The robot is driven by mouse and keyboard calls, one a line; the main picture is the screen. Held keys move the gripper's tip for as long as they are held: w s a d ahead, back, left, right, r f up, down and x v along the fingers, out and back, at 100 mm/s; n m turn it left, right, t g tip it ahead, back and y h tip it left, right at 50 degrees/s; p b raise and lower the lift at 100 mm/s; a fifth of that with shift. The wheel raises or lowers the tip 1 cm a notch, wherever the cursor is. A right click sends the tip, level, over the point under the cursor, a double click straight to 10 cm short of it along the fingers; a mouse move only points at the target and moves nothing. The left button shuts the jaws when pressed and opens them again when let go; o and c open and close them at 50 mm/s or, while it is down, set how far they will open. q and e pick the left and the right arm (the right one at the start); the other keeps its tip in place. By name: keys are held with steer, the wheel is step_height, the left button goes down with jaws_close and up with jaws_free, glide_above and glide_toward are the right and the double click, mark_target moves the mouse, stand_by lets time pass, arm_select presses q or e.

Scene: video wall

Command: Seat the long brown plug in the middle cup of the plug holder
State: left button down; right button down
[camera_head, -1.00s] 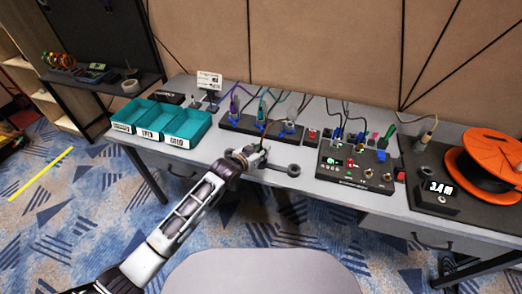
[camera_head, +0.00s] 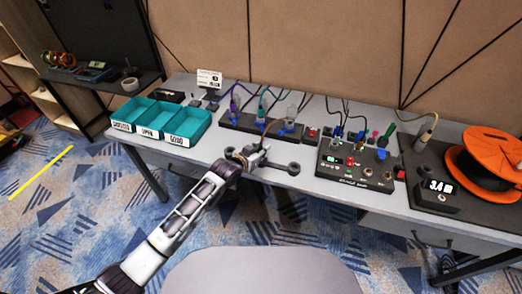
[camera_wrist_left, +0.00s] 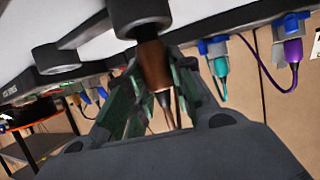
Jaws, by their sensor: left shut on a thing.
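The brown plug (camera_wrist_left: 155,66) is between the fingers of my left gripper (camera_wrist_left: 152,98) in the left wrist view, with its thin cord trailing away. The gripper is shut on it. The plug's far end meets a dark round cup (camera_wrist_left: 139,14) of the plug holder; how deep it sits cannot be told. Another dark cup (camera_wrist_left: 56,57) shows to the left there, apart from the plug. In the head view my left gripper (camera_head: 247,157) is over the holder near the table's front, hiding part of it. The holder's right cup (camera_head: 294,168) is visible and looks empty. My right gripper is not in view.
Teal bins (camera_head: 183,126) stand left of the holder. A dark strip with colored plugs (camera_head: 252,126) lies behind it. A switch panel (camera_head: 355,166) and an orange reel (camera_head: 492,150) stand to the right. A grey chair (camera_head: 262,270) is in front.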

arm_select(q)
steer(key=shift+f, duration=0.35)
stand_by(0.3)
steer(key=c, duration=1.1)
jaws_free()
steer(key=shift+c, duration=0.2)
steer(key=shift+s+a, duration=0.1)
steer(key=v, duration=1.1)
steer(key=shift+s+a+r, duration=0.15)
steer(key=shift+s+r, duration=0.05)
steer(key=shift+s, duration=0.05)
steer(key=shift+s, duration=0.1)
